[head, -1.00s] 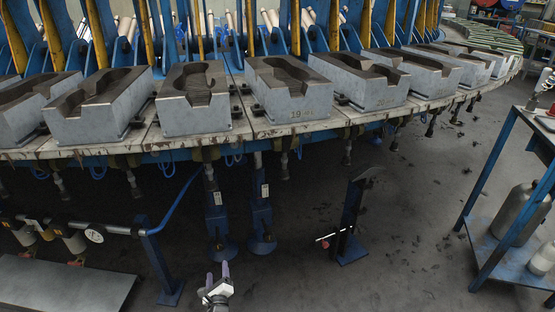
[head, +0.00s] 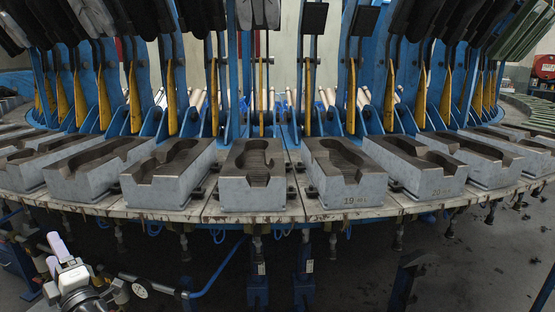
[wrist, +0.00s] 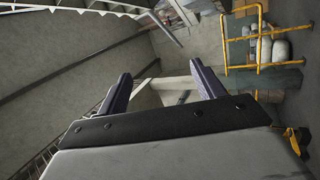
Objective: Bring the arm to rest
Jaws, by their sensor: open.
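My gripper (head: 58,249) is at the lower left of the head view, in front of and below the edge of the round mould table (head: 232,217). Its two fingers point up and are apart, with nothing between them. The wrist view also shows the open fingers (wrist: 162,95), with a grey wall and floor beyond them. The gripper touches none of the grey sole moulds; the nearest mould (head: 95,176) stands on the table above and behind it.
More moulds, such as one marked with numbers (head: 343,180), line the table. Blue uprights with yellow parts (head: 170,95) rise behind them. A pipe with a gauge (head: 140,290) runs near my gripper. Yellow railing (wrist: 262,45) shows in the wrist view. Floor at lower right looks mostly clear.

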